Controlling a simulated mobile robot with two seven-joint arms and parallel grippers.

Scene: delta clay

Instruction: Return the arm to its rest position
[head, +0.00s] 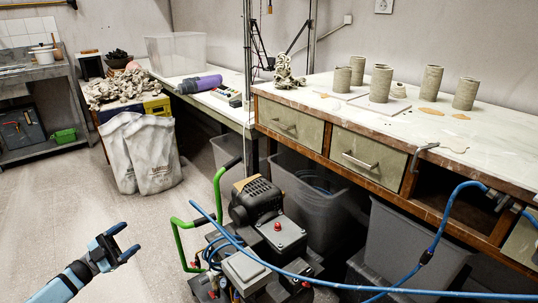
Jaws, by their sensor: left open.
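My left gripper (130,240) is at the lower left, with its light blue arm coming in from the bottom edge. Its two blue-tipped fingers are apart, and nothing shows between them. It hangs over bare floor, to the left of the compressor and apart from it. My right gripper is not in view.
A dark compressor (280,235) with a green handle stands on the floor, and a blue hose (340,284) runs right from it. A long workbench (490,140) carries several clay cylinders. White sacks (145,155) stand further back. The floor (60,205) around the gripper is clear.

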